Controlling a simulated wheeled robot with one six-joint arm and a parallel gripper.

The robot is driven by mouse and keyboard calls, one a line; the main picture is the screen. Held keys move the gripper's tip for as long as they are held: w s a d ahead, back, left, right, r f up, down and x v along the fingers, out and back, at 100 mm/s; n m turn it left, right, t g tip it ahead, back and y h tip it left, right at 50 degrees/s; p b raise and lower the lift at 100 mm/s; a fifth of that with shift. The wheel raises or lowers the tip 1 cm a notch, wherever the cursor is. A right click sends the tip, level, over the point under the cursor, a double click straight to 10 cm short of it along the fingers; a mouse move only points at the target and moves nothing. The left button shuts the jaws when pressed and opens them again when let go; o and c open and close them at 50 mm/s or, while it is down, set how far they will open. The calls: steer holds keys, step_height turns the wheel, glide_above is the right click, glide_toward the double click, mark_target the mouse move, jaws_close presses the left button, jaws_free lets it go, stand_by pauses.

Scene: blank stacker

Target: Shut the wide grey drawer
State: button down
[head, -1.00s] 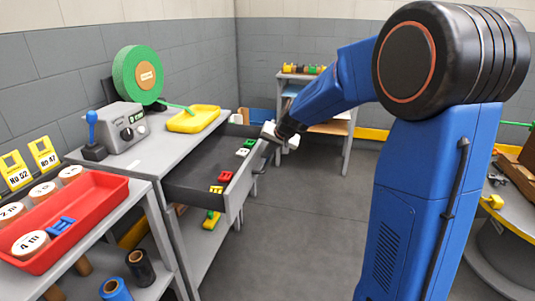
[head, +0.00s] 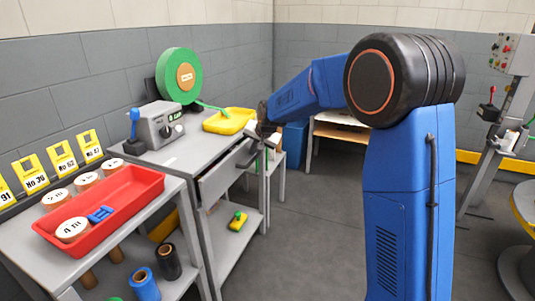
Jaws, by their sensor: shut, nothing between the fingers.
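The wide grey drawer (head: 225,175) is under the grey bench top (head: 182,158), in the head view left of centre. Its front panel now sits close to the bench edge, and its inside no longer shows. I cannot tell whether it is fully flush. My gripper (head: 262,141) is at the far right end of the drawer front, shut and empty. It appears to be against or just beside the panel; contact is too small to make out.
On the bench are a grey control box (head: 160,124), a green reel (head: 178,75) and a yellow tray (head: 229,121). A red tray (head: 140,190) stands on the nearer table. Floor right of the bench is clear.

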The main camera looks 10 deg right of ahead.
steer(key=shift+w+a, duration=0.7)
steer(key=shift+a, duration=0.35)
steer(key=shift+a+r, duration=0.1)
steer(key=shift+w+r, duration=0.1)
steer(key=shift+r, duration=0.05)
